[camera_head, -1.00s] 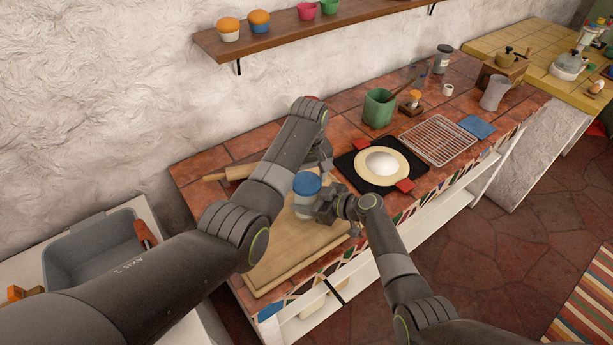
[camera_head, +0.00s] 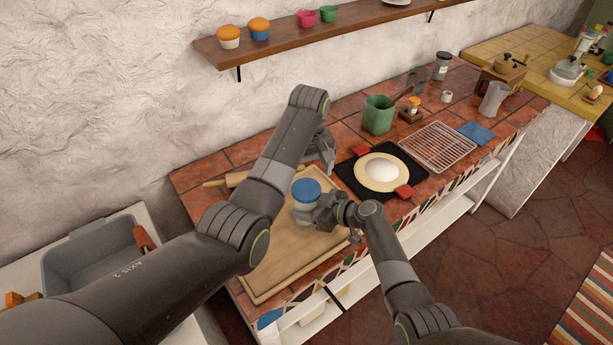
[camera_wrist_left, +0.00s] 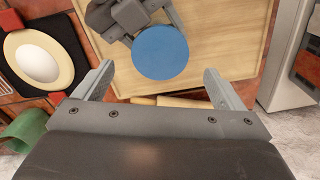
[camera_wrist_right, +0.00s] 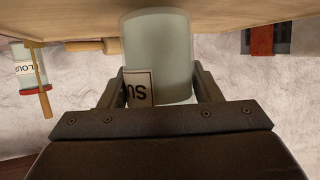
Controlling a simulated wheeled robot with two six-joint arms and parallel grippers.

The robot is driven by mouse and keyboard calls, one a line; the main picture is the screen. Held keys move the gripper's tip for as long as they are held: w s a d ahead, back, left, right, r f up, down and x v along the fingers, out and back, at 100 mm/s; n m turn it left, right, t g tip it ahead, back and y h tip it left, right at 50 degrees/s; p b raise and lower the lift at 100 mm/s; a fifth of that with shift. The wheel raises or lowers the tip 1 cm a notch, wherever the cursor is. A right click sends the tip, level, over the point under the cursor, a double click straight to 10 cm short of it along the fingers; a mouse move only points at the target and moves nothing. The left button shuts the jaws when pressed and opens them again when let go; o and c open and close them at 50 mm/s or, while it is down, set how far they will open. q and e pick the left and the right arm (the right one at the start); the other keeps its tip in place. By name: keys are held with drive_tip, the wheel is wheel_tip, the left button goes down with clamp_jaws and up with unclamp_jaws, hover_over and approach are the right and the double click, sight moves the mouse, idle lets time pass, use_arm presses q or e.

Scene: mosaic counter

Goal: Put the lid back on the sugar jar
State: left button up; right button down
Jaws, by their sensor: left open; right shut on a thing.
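The sugar jar (camera_head: 303,212) stands upright on the wooden board, with the round blue lid (camera_head: 306,189) on its top. In the right wrist view the pale jar (camera_wrist_right: 158,45) appears upside down with part of its label, and its lid is hidden. My right gripper (camera_head: 322,211) is shut on the jar's body. My left gripper (camera_head: 324,156) is open and empty, above and behind the jar. In the left wrist view the blue lid (camera_wrist_left: 160,52) lies beyond the open fingers, apart from them.
The wooden board (camera_head: 275,262) has bare room in front. A rolling pin (camera_head: 215,183) lies behind it. A black mat with a cream plate (camera_head: 381,172) is to the right, near a green pot (camera_head: 378,115) and a wire rack (camera_head: 437,145). A shelf (camera_head: 290,37) hangs above.

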sight(306, 188)
use_arm(q)
drive_tip(key=shift+c, duration=0.3)
drive_tip(key=shift+r+n, duration=1.6)
drive_tip(key=shift+r, duration=0.15)
drive_tip(key=shift+f, duration=4.05)
drive_tip(key=c, duration=1)
drive_tip(key=shift+m, duration=1.6)
